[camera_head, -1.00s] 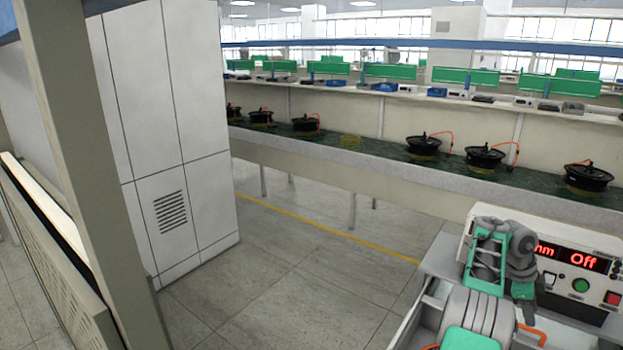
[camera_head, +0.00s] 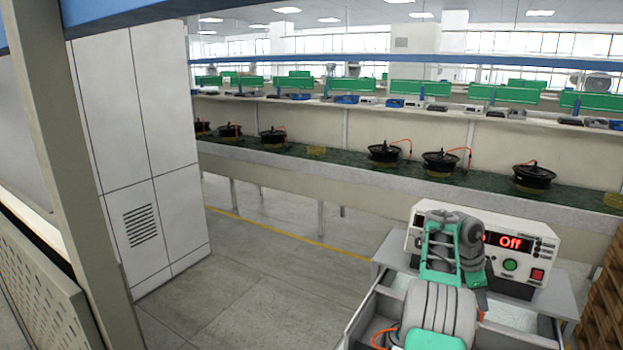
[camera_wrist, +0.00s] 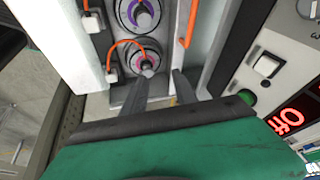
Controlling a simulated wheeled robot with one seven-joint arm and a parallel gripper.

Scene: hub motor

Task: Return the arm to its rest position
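My arm (camera_head: 440,300), grey with green parts, is folded at the lower right of the head view. My gripper (camera_wrist: 159,78) shows in the wrist view as two dark fingers with a gap between them and nothing held. In the head view my gripper cannot be made out behind the arm links.
A tester box (camera_head: 520,245) with a red "Off" display stands on a grey table (camera_head: 555,290) close behind my arm. A tall white cabinet (camera_head: 150,150) and a post (camera_head: 75,180) are at left. A long bench (camera_head: 340,175) carries several black motors. The middle floor (camera_head: 250,290) is clear.

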